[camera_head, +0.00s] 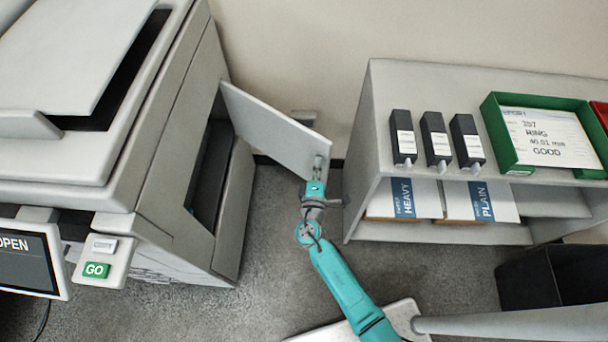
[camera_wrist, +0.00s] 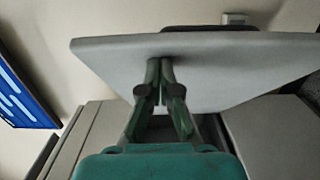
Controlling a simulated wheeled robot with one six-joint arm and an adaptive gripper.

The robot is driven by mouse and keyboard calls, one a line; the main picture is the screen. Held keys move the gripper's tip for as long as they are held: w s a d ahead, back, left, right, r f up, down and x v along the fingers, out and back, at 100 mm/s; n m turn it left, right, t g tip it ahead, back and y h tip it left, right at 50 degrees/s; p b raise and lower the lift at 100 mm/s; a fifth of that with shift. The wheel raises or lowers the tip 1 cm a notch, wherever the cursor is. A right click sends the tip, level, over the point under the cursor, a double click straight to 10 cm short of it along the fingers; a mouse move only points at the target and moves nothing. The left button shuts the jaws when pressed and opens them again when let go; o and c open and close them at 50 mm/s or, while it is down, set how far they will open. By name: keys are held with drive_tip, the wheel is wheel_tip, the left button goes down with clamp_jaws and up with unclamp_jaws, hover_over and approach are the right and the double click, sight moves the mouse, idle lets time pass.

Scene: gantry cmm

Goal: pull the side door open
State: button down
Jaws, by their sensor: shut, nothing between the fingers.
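The side door (camera_head: 268,122) is a flat light grey panel on the right side of the large grey machine (camera_head: 180,130). It stands swung out wide from the machine, and the dark opening (camera_head: 212,155) behind it shows. My gripper (camera_head: 317,170) is at the door's free end, near the shelf side. No handle shows clearly.
A grey shelf unit (camera_head: 360,150) stands close to the right of the door's free end, with black binders (camera_head: 437,135), a green tray (camera_head: 497,135) and paper packs. A dark bin (camera_head: 525,280) is at lower right. Grey floor (camera_head: 265,250) is clear between machine and shelf.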

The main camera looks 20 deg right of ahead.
drive_tip(key=w+d, duration=0.7)
drive_tip(key=d, duration=0.1)
drive_tip(key=shift+d, duration=0.25)
drive_tip(key=shift+a, duration=0.1)
